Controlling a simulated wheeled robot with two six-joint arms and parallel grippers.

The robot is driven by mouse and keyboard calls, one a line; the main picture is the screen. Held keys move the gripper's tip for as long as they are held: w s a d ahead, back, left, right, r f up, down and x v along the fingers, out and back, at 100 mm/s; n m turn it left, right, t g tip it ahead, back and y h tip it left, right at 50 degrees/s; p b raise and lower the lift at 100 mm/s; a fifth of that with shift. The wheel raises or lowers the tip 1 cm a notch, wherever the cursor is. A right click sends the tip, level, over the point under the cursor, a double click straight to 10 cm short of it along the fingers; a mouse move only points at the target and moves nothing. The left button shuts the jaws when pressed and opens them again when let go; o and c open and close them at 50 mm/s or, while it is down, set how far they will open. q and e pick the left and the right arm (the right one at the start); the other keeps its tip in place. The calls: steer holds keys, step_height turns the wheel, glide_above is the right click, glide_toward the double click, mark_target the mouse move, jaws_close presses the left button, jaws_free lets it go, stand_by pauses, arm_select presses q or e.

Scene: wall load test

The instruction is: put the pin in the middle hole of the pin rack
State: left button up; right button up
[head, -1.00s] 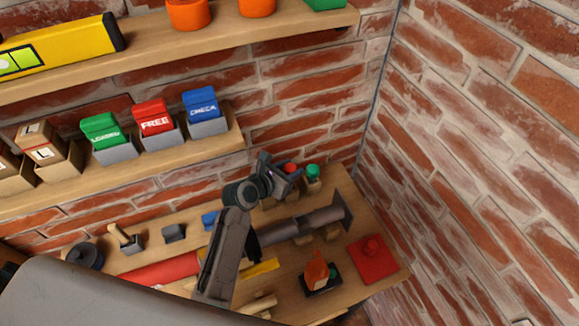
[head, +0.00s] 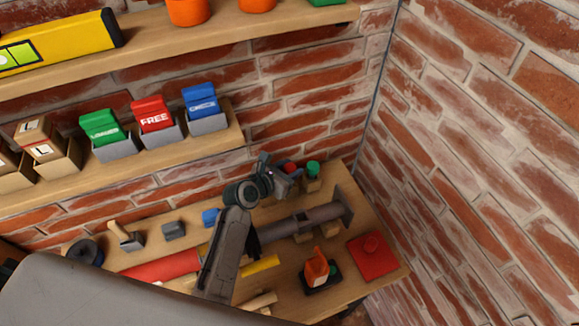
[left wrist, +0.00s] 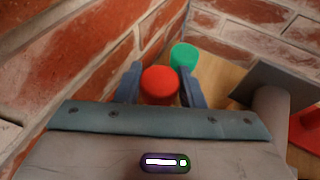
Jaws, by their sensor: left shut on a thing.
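A red-topped pin (left wrist: 160,84) stands between the two fingers of my left gripper (left wrist: 160,88) in the left wrist view, and the fingers are shut on it. In the head view its red top (head: 290,167) just shows behind my left gripper (head: 286,180) at the back of the bench. A green-topped pin (head: 313,168) stands just right of it, on a small wooden block (head: 313,185) that looks like part of the pin rack. The green top (left wrist: 184,56) also shows beyond the right finger. The rack's holes and the red pin's lower end are hidden. My right gripper is out of view.
A grey pipe (head: 310,219) on wooden supports lies in front of the gripper. A red block (head: 373,257) and an orange item on a black base (head: 318,270) are at the front right. Brick walls close in behind and right; a shelf with bins (head: 165,137) hangs at left.

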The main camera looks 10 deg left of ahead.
arm_select(q)
steer(key=shift+f, duration=0.2)
steer(key=o, duration=1.7)
steer(key=shift+r+p, duration=1.05)
steer(key=shift+r, duration=2.95)
